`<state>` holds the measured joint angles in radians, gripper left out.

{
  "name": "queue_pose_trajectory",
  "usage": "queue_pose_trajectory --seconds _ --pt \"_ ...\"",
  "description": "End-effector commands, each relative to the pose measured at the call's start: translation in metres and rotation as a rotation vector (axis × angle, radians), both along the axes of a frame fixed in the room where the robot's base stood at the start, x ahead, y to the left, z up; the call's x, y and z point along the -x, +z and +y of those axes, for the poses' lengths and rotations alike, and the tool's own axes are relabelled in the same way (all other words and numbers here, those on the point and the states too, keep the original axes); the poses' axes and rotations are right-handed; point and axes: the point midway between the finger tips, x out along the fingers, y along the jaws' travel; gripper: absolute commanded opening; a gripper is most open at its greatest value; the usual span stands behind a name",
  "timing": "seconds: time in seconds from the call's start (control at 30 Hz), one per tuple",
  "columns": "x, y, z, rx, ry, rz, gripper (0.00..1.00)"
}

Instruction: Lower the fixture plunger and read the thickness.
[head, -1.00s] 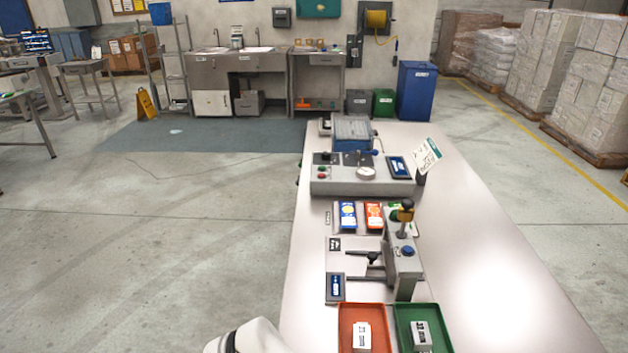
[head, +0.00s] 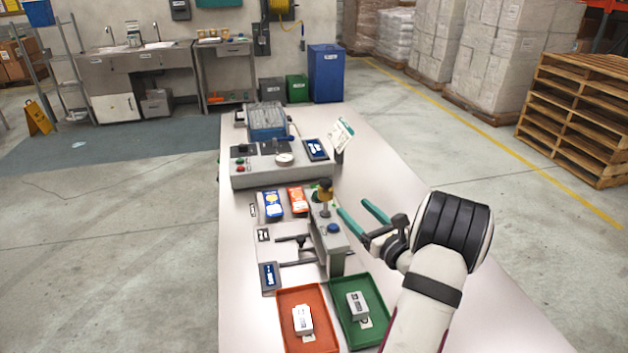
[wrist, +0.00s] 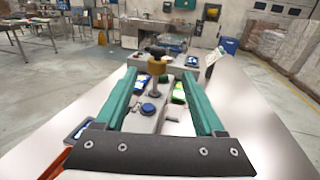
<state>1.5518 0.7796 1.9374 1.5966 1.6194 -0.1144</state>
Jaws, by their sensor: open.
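The thickness fixture (head: 328,239) stands on the table, a grey upright body with a blue button (head: 333,228) on top and a horizontal rod. Its plunger knob (head: 325,190), black over a yellow collar, stands above the body; it also shows in the wrist view (wrist: 155,60). A small dark display (head: 269,277) lies at the fixture's front left. My gripper (head: 358,211) has teal fingers, open and empty, to the right of the knob. In the wrist view the knob appears between the spread fingers, farther forward, with no contact visible.
An orange tray (head: 286,341) and a green tray (head: 376,300), each holding a white block, sit at the front. Blue and orange packets (head: 273,205) lie behind the fixture. A grey control panel (head: 245,178) is farther back. The table's right side (head: 400,180) is clear.

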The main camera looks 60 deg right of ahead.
Motion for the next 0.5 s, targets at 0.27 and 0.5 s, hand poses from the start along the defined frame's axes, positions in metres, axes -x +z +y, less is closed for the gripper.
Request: queue_pose_trajectory --seconds 0.27,0.5 --pt "-0.074 0.0 -0.039 0.003 0.009 0.001 0.71" --pt "-0.113 0.0 -0.062 0.0 0.007 0.001 0.71"
